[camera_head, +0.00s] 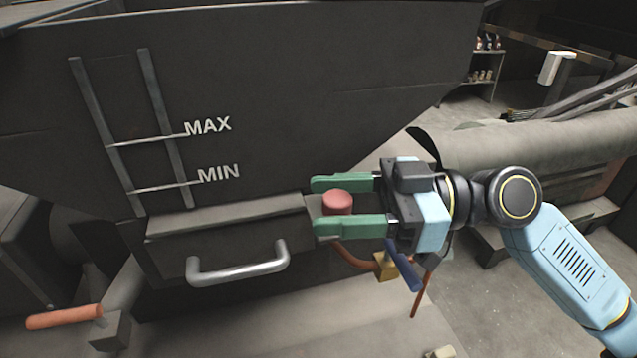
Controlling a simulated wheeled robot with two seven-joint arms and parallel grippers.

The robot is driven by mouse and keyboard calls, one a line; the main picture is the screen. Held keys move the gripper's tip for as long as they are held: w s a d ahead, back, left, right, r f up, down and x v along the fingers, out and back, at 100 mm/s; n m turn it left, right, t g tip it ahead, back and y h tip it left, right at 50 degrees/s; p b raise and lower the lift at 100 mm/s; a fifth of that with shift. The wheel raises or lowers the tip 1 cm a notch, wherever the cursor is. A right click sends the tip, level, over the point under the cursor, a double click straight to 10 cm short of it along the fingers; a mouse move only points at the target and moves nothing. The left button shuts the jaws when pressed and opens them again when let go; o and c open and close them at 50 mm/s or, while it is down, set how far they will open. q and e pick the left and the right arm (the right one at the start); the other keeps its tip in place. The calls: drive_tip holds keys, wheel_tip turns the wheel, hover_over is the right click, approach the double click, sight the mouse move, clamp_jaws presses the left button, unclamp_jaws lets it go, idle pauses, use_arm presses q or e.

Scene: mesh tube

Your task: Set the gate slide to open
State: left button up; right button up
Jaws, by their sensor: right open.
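The gate slide (180,262) looks like the dark flat panel under the hopper, with a silver bar handle (238,267) on its front. I cannot tell from this view how far it is drawn out. My right gripper (318,206) is open, its two green fingers pointing left, to the right of the handle and apart from it. A red round knob (337,202) shows between the fingers; I cannot tell whether they touch it. My left gripper is not in view.
The dark hopper (300,90) with MAX and MIN marks fills the upper left. An orange-handled lever (65,317) is at lower left. A brass valve (386,266) with a blue lever sits below my right gripper. A large grey pipe (540,145) runs at right.

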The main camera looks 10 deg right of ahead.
drive_tip(key=shift+w+a+p, duration=0.25)
drive_tip(key=shift+a+p, duration=0.15)
drive_tip(key=shift+a, duration=0.7)
clamp_jaws()
